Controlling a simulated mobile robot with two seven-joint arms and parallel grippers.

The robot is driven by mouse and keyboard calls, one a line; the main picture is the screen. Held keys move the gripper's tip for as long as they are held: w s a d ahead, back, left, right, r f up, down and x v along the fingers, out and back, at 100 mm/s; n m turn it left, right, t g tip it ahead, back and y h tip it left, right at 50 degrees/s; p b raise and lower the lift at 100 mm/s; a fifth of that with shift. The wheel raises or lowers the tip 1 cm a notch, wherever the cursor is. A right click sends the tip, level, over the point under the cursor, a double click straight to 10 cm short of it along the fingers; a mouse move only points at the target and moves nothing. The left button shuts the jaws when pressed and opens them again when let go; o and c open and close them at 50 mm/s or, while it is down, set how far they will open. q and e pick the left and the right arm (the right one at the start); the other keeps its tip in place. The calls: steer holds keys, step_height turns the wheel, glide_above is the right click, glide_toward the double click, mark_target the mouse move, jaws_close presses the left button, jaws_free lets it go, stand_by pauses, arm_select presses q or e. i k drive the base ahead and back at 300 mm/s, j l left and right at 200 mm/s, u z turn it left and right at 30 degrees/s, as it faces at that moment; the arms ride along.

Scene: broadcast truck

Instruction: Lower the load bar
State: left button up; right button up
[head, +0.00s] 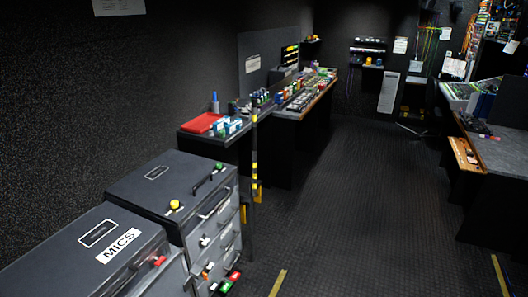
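An upright black bar with yellow bands (254,158) stands at the end of the left-hand counter, just beyond the grey cases. It looks like the load bar and is close to vertical. A yellow piece (257,191) shows low on it, near a dark post that reaches the floor. What it is fixed to at its lower end is hard to make out. Neither of my grippers shows in the head view.
Grey drawer cases, one marked MICS (118,245), fill the near left. A counter (206,143) with a red folder (202,123) stands behind them. The ribbed floor (350,200) is open in the middle. A desk (503,152) stands at right.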

mark_target(254, 127)
steer(key=i+l, duration=0.3)
steer(key=i+l+u, duration=0.1)
steer(key=i+l, duration=0.15)
steer(key=l, duration=0.25)
steer(key=i+l, duration=0.25)
steer(key=l, duration=0.2)
steer(key=i+l, duration=0.3)
steer(key=i+l+u, duration=0.1)
steer(key=i+l, duration=0.15)
steer(key=l, duration=0.3)
